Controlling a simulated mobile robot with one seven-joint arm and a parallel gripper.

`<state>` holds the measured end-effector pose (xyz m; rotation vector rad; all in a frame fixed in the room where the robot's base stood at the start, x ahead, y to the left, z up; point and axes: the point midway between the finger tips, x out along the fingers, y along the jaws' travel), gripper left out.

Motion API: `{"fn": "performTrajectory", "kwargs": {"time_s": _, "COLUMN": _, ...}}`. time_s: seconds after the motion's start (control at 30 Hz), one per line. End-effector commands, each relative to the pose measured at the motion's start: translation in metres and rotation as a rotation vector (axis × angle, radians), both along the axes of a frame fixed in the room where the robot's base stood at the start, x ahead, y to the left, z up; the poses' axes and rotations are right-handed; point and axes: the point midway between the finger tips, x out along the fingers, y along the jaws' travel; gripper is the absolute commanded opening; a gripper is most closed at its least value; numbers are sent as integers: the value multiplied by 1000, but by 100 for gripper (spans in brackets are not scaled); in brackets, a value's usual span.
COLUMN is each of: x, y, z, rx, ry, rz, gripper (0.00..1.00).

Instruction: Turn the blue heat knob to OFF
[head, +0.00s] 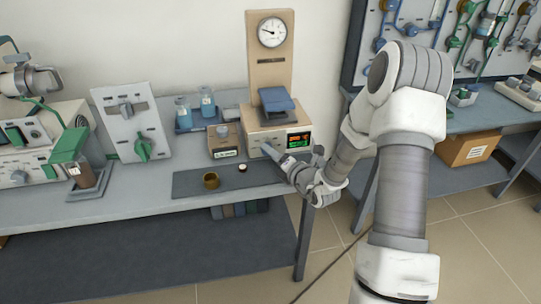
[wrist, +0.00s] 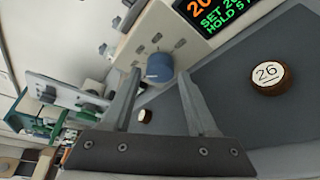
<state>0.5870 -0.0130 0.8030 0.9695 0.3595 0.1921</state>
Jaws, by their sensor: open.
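The blue heat knob (wrist: 158,68) is on the pale front panel of the beige furnace (wrist: 152,30), with small dial marks beside it. My gripper (wrist: 159,75) is open, its two fingers on either side of the knob in the wrist view. I cannot tell whether they touch it. In the head view my gripper (head: 268,150) reaches the furnace (head: 262,130) from the right, left of its lit display (head: 299,140), and the knob is hidden there. The knob's exact setting is too small to read.
A round token marked 26 (wrist: 268,76) lies on the dark mat in the wrist view. A grey panel with a green handle (head: 144,146) stands left.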

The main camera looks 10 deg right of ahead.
Motion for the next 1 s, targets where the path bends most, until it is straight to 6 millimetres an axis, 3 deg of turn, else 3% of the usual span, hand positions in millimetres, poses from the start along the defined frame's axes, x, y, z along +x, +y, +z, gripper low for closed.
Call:
{"fn": "performTrajectory", "kwargs": {"time_s": 0.2, "x": 13, "y": 6, "z": -3, "rx": 0, "ry": 0, "rz": 1, "gripper": 59}}
{"fn": "performTrajectory", "kwargs": {"time_s": 0.47, "x": 14, "y": 5, "z": -3, "rx": 0, "ry": 1, "rz": 1, "gripper": 59}}
{"fn": "performTrajectory", "kwargs": {"time_s": 0.8, "x": 14, "y": 5, "z": -3, "rx": 0, "ry": 1, "rz": 1, "gripper": 0}}
{"fn": "performTrajectory", "kwargs": {"time_s": 1.0, "x": 14, "y": 5, "z": -3, "rx": -8, "ry": 1, "rz": 1, "gripper": 0}}
